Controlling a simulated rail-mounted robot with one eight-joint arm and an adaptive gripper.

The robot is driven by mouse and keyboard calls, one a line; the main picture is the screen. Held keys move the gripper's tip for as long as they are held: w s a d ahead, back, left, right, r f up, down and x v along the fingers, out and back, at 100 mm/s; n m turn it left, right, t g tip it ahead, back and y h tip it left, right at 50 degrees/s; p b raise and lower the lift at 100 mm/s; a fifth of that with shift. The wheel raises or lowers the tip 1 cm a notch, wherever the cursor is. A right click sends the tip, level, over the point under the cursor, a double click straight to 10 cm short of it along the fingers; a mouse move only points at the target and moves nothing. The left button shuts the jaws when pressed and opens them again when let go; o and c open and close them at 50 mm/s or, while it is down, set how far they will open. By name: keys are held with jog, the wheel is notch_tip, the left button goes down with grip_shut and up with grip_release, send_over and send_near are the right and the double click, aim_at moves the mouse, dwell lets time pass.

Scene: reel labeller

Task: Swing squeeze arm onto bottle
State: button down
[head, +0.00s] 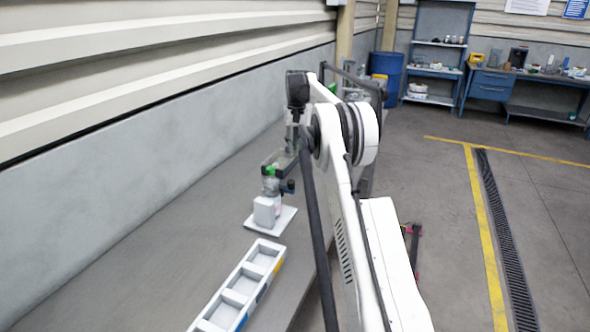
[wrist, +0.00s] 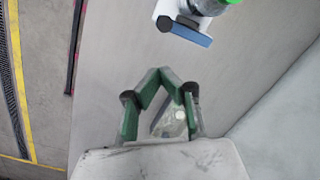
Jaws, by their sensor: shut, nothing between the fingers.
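The reel labeller (head: 264,209) is a small grey-white unit on a white base plate on the grey bench top in the head view. A green part (head: 270,171) shows at its top and a dark blue part (head: 288,186) at its right. I cannot tell for sure which piece is the squeeze arm or the bottle. My gripper (wrist: 174,80) is shut and empty, its green fingers apart from the blue bar. In the head view it hangs over the labeller, partly hidden.
A white tray (head: 243,285) with several compartments lies on the bench in front of the labeller. A ribbed wall runs along the left. Blue shelves (head: 440,55), a workbench (head: 495,88) and a barrel (head: 387,70) stand far back. The floor at right is open.

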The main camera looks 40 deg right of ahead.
jog(key=d+f+m+y+p, duration=0.2)
jog(key=d+m+p, duration=0.3)
jog(key=m, duration=0.3)
jog(key=s+a+f+b, duration=0.2)
jog(key=a+f, duration=0.4)
jog(key=f, duration=0.4)
jog(key=shift+g+b, duration=0.3)
jog(key=shift+b, duration=0.45)
jog(key=shift+s, duration=0.1)
